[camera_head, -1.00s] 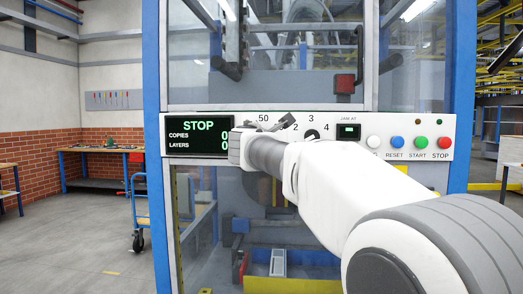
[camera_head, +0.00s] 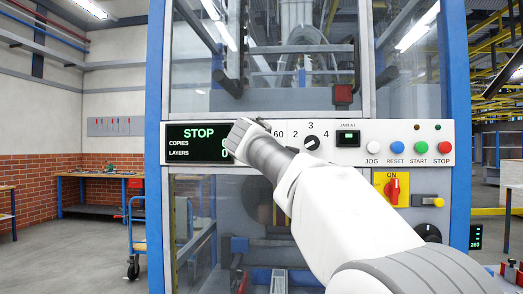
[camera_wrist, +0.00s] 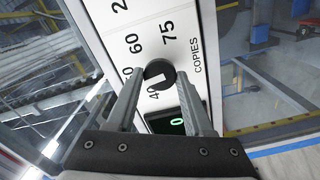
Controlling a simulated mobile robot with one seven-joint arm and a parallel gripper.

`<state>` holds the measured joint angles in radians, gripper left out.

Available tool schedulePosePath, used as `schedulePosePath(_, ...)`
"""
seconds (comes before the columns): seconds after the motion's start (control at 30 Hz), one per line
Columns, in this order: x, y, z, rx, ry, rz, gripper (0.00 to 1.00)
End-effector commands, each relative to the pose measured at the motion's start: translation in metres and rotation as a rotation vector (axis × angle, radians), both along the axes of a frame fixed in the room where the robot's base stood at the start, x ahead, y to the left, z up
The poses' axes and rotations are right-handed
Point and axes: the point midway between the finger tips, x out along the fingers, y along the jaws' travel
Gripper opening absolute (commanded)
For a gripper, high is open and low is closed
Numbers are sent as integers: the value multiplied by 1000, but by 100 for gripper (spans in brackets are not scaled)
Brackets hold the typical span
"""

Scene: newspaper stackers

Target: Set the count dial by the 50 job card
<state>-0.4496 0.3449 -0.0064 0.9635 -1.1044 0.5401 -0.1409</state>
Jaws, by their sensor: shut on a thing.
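The count dial (camera_wrist: 160,68) is a round black knob on the white COPIES panel in the wrist view. My gripper (camera_wrist: 159,83) has its two grey fingers on either side of the knob, shut on it. A white mark shows on the knob's lower left, but I cannot tell exactly which number it points to. The numbers 75, 60 and 40 are around it; another label at left is partly hidden by a finger. In the head view my wrist hides the dial. I cannot make out the 50 job card.
The display (camera_head: 199,143) reads STOP, with COPIES and LAYERS partly covered. A second dial (camera_head: 312,143), marked 2, 3 and 4, sits just right of my wrist. JOG, RESET, START and STOP buttons line the right. A red switch (camera_head: 393,187) is below.

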Motion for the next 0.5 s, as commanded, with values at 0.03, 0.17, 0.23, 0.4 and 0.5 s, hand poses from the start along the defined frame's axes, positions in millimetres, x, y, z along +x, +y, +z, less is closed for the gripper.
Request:
schedulePosePath(0.03, 0, 0, -2, 23, 0, 0, 0)
schedulePosePath(0.17, 0, 0, -2, 78, -2, -1, 0)
schedulePosePath(0.23, 0, 0, -1, 100, -3, -1, 0)
schedulePosePath(0.4, 0, 0, 0, 130, -4, -1, 0)
schedulePosePath(0.5, 0, 0, 0, 136, -4, -1, 0)
